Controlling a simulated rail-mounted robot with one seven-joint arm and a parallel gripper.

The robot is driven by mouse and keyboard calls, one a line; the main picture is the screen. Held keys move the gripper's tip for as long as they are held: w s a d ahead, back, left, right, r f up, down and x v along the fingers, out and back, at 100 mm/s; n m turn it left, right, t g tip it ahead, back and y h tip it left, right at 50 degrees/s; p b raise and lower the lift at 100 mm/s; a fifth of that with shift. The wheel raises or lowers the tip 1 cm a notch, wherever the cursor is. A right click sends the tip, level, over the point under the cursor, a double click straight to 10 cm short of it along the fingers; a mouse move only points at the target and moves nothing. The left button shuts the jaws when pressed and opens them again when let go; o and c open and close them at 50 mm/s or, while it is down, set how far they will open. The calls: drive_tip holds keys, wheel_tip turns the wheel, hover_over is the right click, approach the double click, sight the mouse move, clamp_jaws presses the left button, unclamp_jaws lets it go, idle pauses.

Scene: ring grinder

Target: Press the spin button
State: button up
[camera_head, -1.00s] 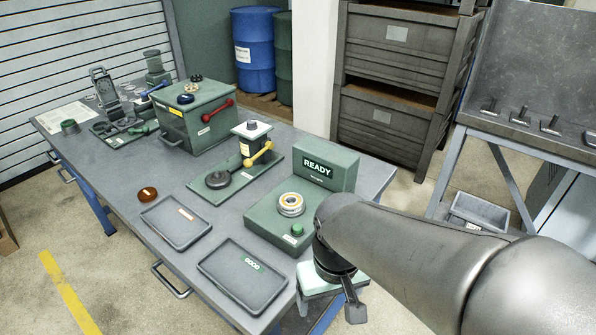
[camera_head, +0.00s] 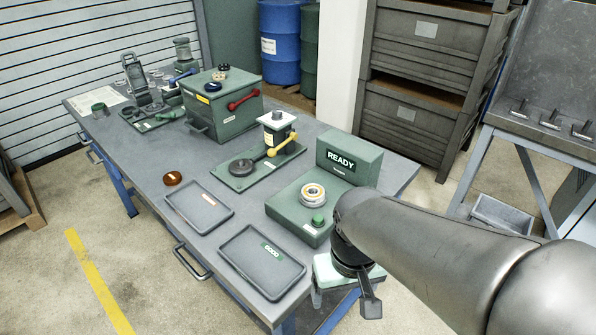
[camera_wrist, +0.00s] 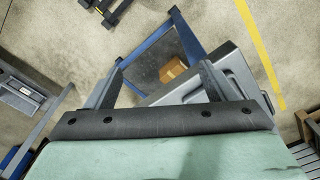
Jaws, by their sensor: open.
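The spin button is probably the small round green button (camera_head: 318,220) on the front of a green tester (camera_head: 300,236). A metal ring (camera_head: 312,194) sits on the tester just behind the button. A panel behind it reads READY (camera_head: 341,160). My gripper (camera_head: 371,306) is at the front right of the tester, apart from the button, partly hidden by my own arm. In the wrist view my gripper (camera_wrist: 158,82) is open and empty, with its fingers apart over the floor and table edge. The button does not show in the wrist view.
An empty tray (camera_head: 198,206) and a tray marked GOOD (camera_head: 262,263) lie at the table's front. A press with a yellow handle (camera_head: 280,145) and a green box with a red handle (camera_head: 225,105) stand farther back. A brown ring (camera_head: 172,178) lies at the left.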

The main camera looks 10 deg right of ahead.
drive_tip(key=shift+w+r, duration=0.2)
drive_tip(key=shift+w, duration=0.05)
drive_tip(key=c, duration=0.7)
drive_tip(key=shift+n, duration=0.7)
drive_tip(key=w+r, duration=0.1)
drive_tip(key=w, duration=0.1)
drive_tip(key=w+r, duration=0.2)
clamp_jaws()
drive_tip(key=w+r+n+p, duration=0.1)
drive_tip(key=w+r+n, duration=0.2)
drive_tip(key=w, duration=0.5)
drive_tip(key=w+r+n, duration=0.3)
drive_tip(key=w+r, duration=0.3)
drive_tip(key=w, duration=0.3)
drive_tip(key=shift+w+d+r+p, duration=0.15)
drive_tip(key=shift+d+r+p, duration=0.1)
drive_tip(key=shift+d+p, duration=0.15)
